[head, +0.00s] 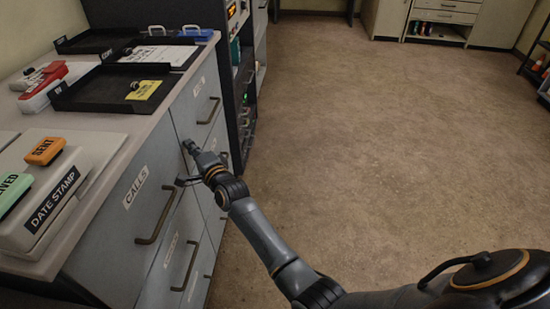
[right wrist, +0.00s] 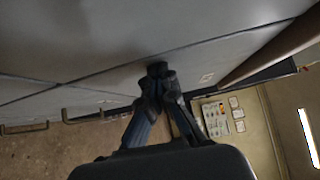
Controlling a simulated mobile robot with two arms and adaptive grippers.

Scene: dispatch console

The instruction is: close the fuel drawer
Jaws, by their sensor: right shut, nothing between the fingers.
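The grey cabinet on the left has several drawers with dark bar handles and small white labels. One near drawer (head: 150,200) reads CALLS. The farther top drawer (head: 197,104) has a label too small to read for sure, so I cannot tell which drawer is the fuel one. The drawer fronts in view look about flush with each other. My right gripper (head: 188,146) is shut and empty, with its fingertips at the cabinet front, just below and left of that farther drawer's handle. In the right wrist view the fingertips (right wrist: 157,70) meet or nearly meet the grey front near a seam. My left gripper is out of view.
On the countertop are black trays (head: 110,91), a clipboard (head: 158,54), and a date stamp case (head: 50,195) with an orange stamp (head: 44,151). A dark equipment rack (head: 243,90) stands beyond the cabinet. The brown floor (head: 370,140) to the right is clear.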

